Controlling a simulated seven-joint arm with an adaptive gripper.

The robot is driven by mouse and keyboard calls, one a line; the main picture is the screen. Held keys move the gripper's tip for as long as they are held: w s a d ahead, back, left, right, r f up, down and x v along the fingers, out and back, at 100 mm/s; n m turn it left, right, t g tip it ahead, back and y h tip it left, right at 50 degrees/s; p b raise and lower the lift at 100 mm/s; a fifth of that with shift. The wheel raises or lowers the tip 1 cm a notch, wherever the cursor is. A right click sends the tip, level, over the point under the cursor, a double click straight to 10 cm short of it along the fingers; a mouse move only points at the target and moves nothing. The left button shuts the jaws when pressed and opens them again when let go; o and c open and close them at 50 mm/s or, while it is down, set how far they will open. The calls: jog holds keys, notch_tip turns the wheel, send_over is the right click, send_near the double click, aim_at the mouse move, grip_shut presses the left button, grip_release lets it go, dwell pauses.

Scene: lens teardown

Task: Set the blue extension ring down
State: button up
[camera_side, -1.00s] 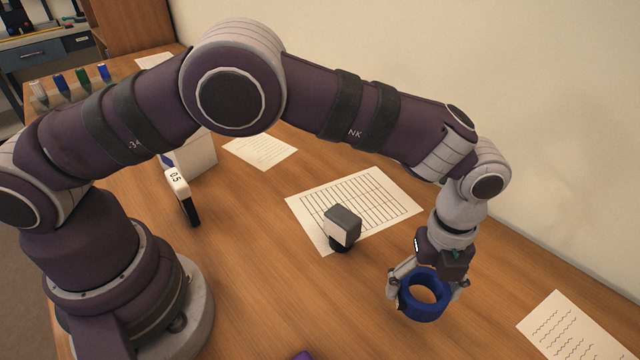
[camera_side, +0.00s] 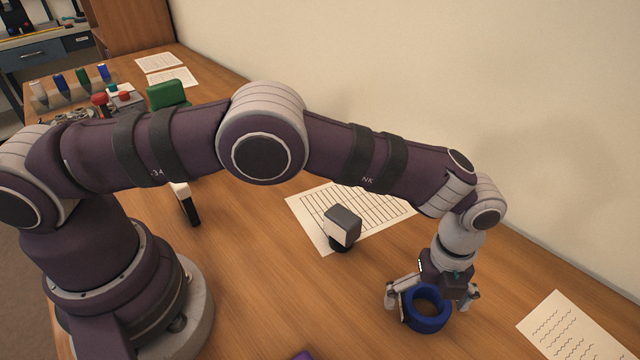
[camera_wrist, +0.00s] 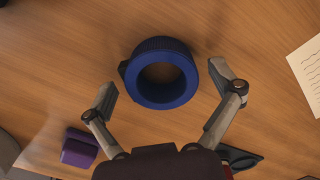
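The blue extension ring (camera_side: 428,324) appears to rest flat on the wooden table at the right, its hole facing up. It also shows in the wrist view (camera_wrist: 165,101), with a dark ribbed outer wall and a small dark tab on its left. My gripper (camera_side: 431,304) is low over the ring, with one finger on each side. In the wrist view my gripper (camera_wrist: 162,80) is open, with a gap between each finger pad and the ring. The ring's contact with the table is not seen directly.
A grey and white block on a dark base (camera_side: 342,228) stands left of the ring, by a lined sheet (camera_side: 305,205). A written sheet (camera_side: 570,335) lies at the right. A purple block (camera_wrist: 80,149) lies nearer my base. Table around the ring is clear.

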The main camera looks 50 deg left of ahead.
aim_at(427, 300)
jog(key=a+r+n+t, duration=0.1)
jog(key=a+r+n, duration=0.2)
jog(key=r, duration=0.7)
jog(key=a+r+n, duration=0.4)
jog(key=r, duration=0.5)
jog(key=s+a+r+n+t+h, duration=0.1)
jog(key=s+a+r+n+t, duration=0.1)
jog(key=a+r+n, duration=0.35)
jog(key=s+a+f+n+t+y, duration=0.1)
jog(key=s+a+f+n+t, duration=0.1)
jog(key=s+a+n, duration=0.8)
jog(key=f+n, duration=0.1)
jog(key=n, duration=0.3)
jog(key=shift+a+f+t, duration=0.2)
jog(key=shift+f+t, duration=0.1)
jog(key=shift+f, duration=0.1)
jog(key=shift+n, duration=0.25)
